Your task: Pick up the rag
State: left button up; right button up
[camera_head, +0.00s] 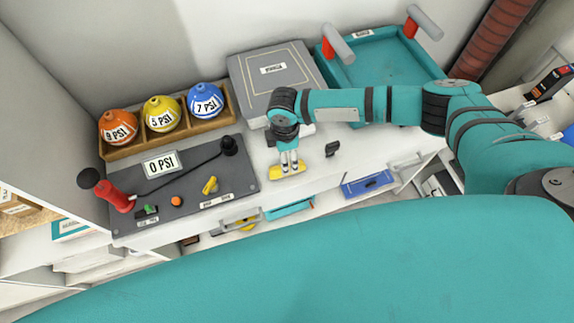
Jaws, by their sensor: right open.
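A small flat yellow item (287,170), which looks like the rag, lies on the white counter near its front edge. My right gripper (289,165) points down just over it, with its two fingers slightly apart. The fingertips cover part of the yellow item's back edge. I cannot tell whether they touch it. My left gripper is not in view.
A grey panel (187,191) with a red-handled lever and a 0 PSI display lies to the left. Behind it, a wooden tray (131,152) holds three labelled balls. A grey box (272,68) and a teal tray (375,62) stand behind. A small dark object (332,149) sits to the right. Drawers are below.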

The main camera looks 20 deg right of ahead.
jog(key=shift+f, duration=0.9)
jog(key=shift+f+p, duration=0.4)
jog(key=shift+f, duration=0.15)
jog(key=f, duration=0.4)
jog(key=shift+d+f+p, duration=0.15)
jog(key=shift+d+p, duration=0.05)
jog(key=shift+p, duration=0.2)
jog(key=c, duration=1.2)
jog(key=shift+c, duration=0.2)
